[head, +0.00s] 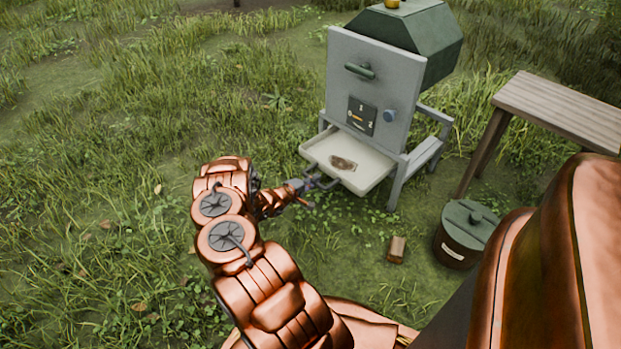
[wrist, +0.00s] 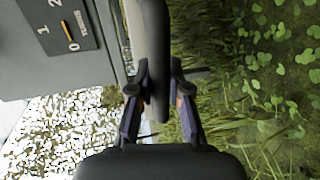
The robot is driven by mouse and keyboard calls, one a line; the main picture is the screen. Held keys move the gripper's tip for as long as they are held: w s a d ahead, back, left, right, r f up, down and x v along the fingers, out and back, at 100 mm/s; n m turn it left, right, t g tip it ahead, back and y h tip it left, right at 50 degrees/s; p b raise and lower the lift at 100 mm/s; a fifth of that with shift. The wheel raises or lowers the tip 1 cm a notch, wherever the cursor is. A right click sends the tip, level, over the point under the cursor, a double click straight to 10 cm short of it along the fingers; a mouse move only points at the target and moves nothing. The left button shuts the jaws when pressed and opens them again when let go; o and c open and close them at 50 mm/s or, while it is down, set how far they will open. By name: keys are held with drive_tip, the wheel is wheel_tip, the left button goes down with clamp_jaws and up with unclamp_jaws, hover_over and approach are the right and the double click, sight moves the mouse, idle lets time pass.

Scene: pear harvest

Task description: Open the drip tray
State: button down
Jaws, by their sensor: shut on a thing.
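The drip tray (head: 373,176), cream and shallow with a brown patch inside, juts out from the lower front of a grey machine (head: 345,90). My gripper (head: 313,186) is at the tray's front edge, at the end of my copper arm. In the wrist view my gripper (wrist: 157,92) has one finger on each side of a dark upright bar (wrist: 153,45), which looks like the tray's handle, and is shut on it. The fingers hide part of the bar. The machine's dial panel (wrist: 65,25) shows at the upper left of that view.
A green handle (head: 360,71) and a blue knob (head: 390,116) are on the machine's front. A wooden table (head: 560,108) and a lidded bucket (head: 462,240) stand to the right. A small wooden block (head: 397,249) lies on the grass. The grass at left is open.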

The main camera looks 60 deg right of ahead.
drive_tip(key=shift+s, duration=0.1)
drive_tip(key=c, duration=1.1)
unclamp_jaws()
drive_tip(key=v, duration=1.2)
